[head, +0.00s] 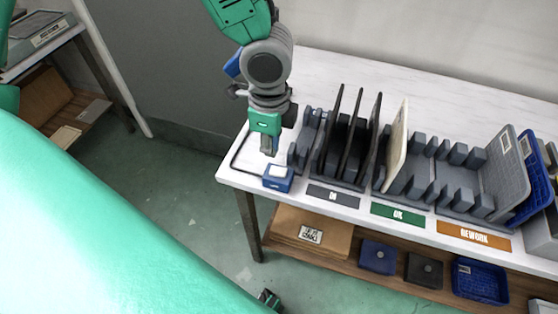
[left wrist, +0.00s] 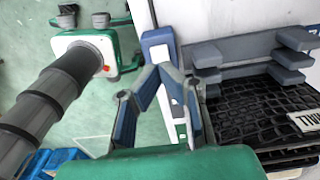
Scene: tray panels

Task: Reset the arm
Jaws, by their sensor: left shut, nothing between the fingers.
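My left arm comes down from the top of the head view. Its gripper (head: 268,148) hangs over the left end of the white table (head: 340,65), beside the first rack and behind a small blue box. In the left wrist view the two fingers of the left gripper (left wrist: 160,74) meet at their tips with nothing between them.
Racks hold several dark panels (head: 351,135), a cream panel (head: 397,145), a grey tray (head: 508,170) and a blue tray (head: 532,195). The blue box (head: 278,178) with a cable sits at the table's front left corner. The lower shelf (head: 335,257) carries bins and cardboard.

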